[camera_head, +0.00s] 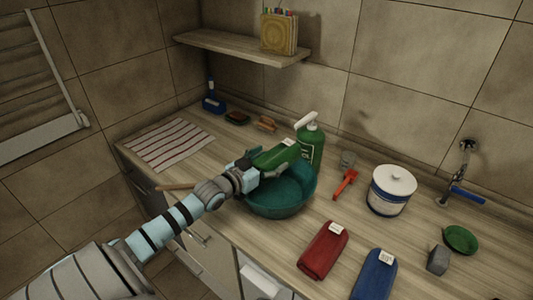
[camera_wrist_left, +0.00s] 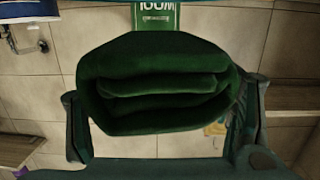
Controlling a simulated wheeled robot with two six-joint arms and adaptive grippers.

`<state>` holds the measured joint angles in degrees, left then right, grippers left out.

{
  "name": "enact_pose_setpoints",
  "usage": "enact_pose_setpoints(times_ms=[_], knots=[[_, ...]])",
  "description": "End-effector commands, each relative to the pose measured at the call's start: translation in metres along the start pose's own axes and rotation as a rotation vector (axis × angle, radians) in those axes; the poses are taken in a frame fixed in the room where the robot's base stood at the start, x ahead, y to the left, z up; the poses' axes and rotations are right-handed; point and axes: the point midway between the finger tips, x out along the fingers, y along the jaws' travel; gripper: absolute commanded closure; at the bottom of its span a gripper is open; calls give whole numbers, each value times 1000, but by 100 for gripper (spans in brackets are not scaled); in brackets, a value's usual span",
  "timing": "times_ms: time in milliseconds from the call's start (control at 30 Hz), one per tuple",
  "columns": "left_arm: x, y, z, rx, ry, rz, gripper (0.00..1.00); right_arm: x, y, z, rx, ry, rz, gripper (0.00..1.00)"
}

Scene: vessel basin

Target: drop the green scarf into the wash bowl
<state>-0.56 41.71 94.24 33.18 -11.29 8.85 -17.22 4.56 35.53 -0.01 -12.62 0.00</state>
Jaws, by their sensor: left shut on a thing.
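The green scarf (camera_head: 276,156) is a folded bundle with a white tag, held above the teal wash bowl (camera_head: 283,203) on the counter. In the left wrist view the folded scarf (camera_wrist_left: 158,85) fills the middle, between the two fingers. My left gripper (camera_head: 256,167) is shut on the scarf over the bowl's back left part. The gripper and scarf hide part of the bowl's inside. My right gripper is not in view.
A green pump bottle (camera_head: 311,145) stands close behind the bowl. A red folded cloth (camera_head: 323,250) and a blue one (camera_head: 374,275) lie to the right, near the front. A white lidded tin (camera_head: 391,190), an orange-red brush (camera_head: 345,183) and a striped towel (camera_head: 168,143) are also on the counter.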

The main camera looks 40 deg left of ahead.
Motion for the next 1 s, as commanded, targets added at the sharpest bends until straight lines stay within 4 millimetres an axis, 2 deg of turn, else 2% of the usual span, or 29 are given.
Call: enact_pose_setpoints(times_ms=[67,167,500,800,833,967,1000], knots=[[3,-7,-1,-4,2,-30,64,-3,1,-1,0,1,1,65],[6,-10,8,-7,1,-42,64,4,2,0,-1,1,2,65],[13,-10,60,-5,1,-41,64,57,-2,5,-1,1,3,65],[13,-10,60,-4,1,-41,64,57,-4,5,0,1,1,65],[13,-10,60,-4,1,-41,24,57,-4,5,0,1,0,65],[13,-10,59,-3,2,-40,3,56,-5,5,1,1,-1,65],[13,-10,59,-3,2,-40,2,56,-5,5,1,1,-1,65]])
